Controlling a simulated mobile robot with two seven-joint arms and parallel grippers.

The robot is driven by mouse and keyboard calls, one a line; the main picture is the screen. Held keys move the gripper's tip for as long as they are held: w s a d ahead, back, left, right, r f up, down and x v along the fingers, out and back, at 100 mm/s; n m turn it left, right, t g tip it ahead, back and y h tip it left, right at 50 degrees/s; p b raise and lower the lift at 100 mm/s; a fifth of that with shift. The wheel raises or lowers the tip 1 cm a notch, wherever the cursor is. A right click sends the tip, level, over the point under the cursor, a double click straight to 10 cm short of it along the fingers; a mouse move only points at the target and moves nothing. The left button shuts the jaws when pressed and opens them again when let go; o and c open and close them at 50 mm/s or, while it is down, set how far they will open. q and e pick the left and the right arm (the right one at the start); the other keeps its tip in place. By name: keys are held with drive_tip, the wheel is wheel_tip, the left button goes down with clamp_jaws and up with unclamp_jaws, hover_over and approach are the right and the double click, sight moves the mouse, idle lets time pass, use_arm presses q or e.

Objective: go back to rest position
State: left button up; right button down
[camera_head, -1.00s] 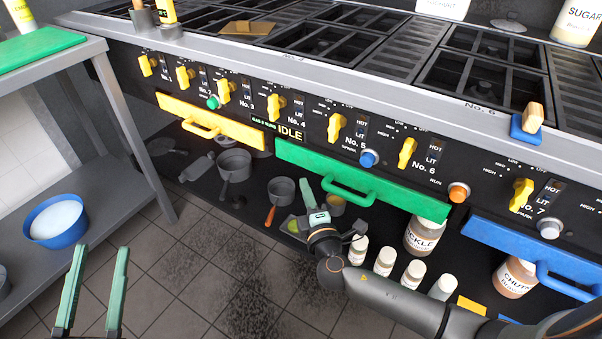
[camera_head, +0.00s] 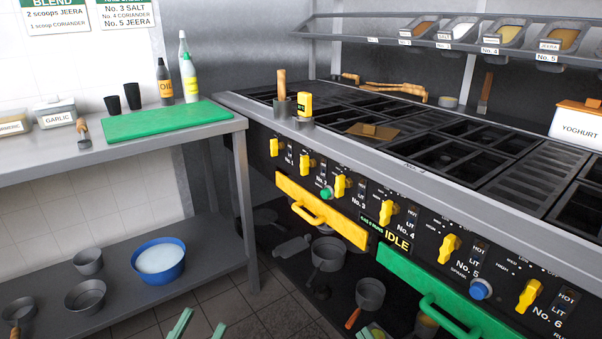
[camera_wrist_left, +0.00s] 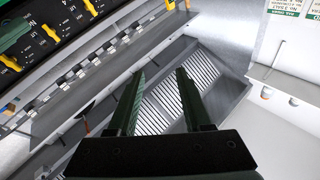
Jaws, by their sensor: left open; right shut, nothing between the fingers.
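My left gripper (camera_head: 198,326) shows only its two pale green fingertips at the bottom edge of the head view, spread apart. The left wrist view shows the same gripper (camera_wrist_left: 160,75) with both fingers apart and nothing between them. My right gripper (camera_head: 378,332) seems to show only as a small pale green tip at the bottom edge of the head view, below the small pan. The rest of it is cut off by the frame.
The steel side table (camera_head: 218,125) carries a green board (camera_head: 165,121); a blue tub (camera_head: 158,262) stands on its lower shelf. The black range (camera_head: 420,142) has a yellow handle panel (camera_head: 318,208) and a green one (camera_head: 430,295). Pans (camera_head: 328,254) stand beneath it. Tiled floor shows between.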

drive_tip(key=s+d+r+m+t+y, duration=0.1)
drive_tip(key=s+r+m+t, duration=0.15)
drive_tip(key=r, duration=0.25)
drive_tip(key=s+d+r+m+t, duration=0.1)
drive_tip(key=s+d+r+m, duration=0.15)
drive_tip(key=r, duration=0.25)
use_arm(q)
drive_tip(key=s+a+f+n+g+y+p, duration=0.3)
drive_tip(key=s+f+g+p, duration=0.5)
drive_tip(key=p, duration=1.6)
wheel_tip(320, 180, down, 3)
drive_tip(key=n+g+y, duration=0.1)
drive_tip(key=g+y, duration=0.1)
drive_tip(key=g, duration=0.1)
drive_tip(key=shift+s+r+n, duration=0.2)
drive_tip(key=shift+n, duration=0.2)
use_arm(e)
drive_tip(key=s+d+f+m+g+h, duration=0.1)
drive_tip(key=s+f+m+g+h, duration=0.3)
drive_tip(key=s+f+g, duration=0.4)
wheel_tip(320, 180, down, 3)
drive_tip(key=g, duration=0.3)
drive_tip(key=shift+d+h, duration=0.3)
drive_tip(key=shift+h, duration=0.1)
drive_tip(key=shift+s, duration=0.1)
